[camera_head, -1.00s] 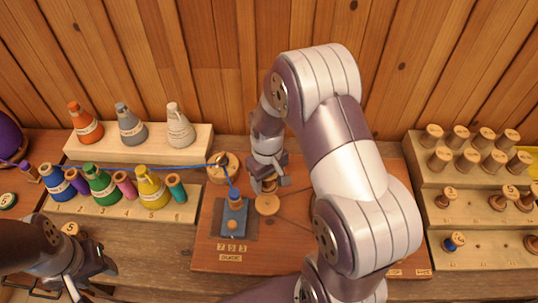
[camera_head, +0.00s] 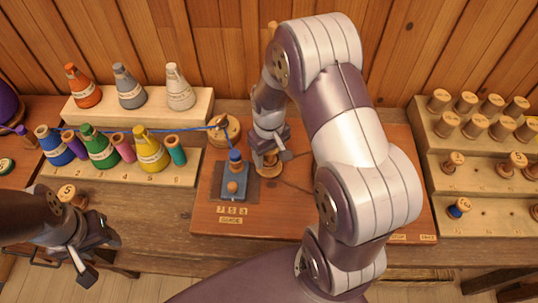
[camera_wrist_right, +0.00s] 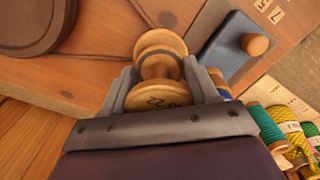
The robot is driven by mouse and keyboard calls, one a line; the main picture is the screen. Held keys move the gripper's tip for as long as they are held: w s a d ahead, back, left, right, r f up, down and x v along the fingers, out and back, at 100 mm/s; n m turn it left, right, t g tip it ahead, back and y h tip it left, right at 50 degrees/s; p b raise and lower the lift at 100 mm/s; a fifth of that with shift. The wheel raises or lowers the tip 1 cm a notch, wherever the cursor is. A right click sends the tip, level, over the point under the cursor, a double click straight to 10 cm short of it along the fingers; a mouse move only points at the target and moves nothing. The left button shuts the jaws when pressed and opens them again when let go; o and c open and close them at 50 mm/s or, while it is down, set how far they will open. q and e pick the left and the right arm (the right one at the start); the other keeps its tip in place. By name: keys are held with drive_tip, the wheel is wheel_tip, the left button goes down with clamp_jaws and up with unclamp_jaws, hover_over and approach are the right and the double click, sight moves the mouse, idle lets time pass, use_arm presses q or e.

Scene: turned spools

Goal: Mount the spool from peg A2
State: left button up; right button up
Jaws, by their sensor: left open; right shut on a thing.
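My right gripper (camera_wrist_right: 165,78) is shut on a bare wooden spool (camera_wrist_right: 158,99), whose near flange carries dark markings. In the head view the spool (camera_head: 269,163) is low at a round wooden disc (camera_head: 270,175) on the reddish board (camera_head: 300,222), just right of the blue guide block (camera_head: 233,187). Whether it is fully seated there is hidden by the fingers. My left gripper (camera_head: 98,256) is open and empty over the front left edge of the bench. Peg A2 cannot be picked out on the stepped rack (camera_head: 490,231) at right.
Blue thread (camera_head: 165,131) runs from the left shelf past a round wooden post (camera_head: 225,130) to the guide block. Cones and coloured spools stand on the left shelf (camera_head: 112,180). My right arm covers the board's middle.

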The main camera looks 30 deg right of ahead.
drive_tip(key=shift+f, duration=0.3)
idle(0.4)
drive_tip(key=shift+r+p, duration=0.1)
drive_tip(key=shift+p, duration=0.35)
idle(0.4)
drive_tip(key=shift+f+b, duration=0.45)
drive_tip(key=shift+f, duration=0.25)
drive_tip(key=o, duration=0.8)
drive_tip(key=shift+c, duration=0.2)
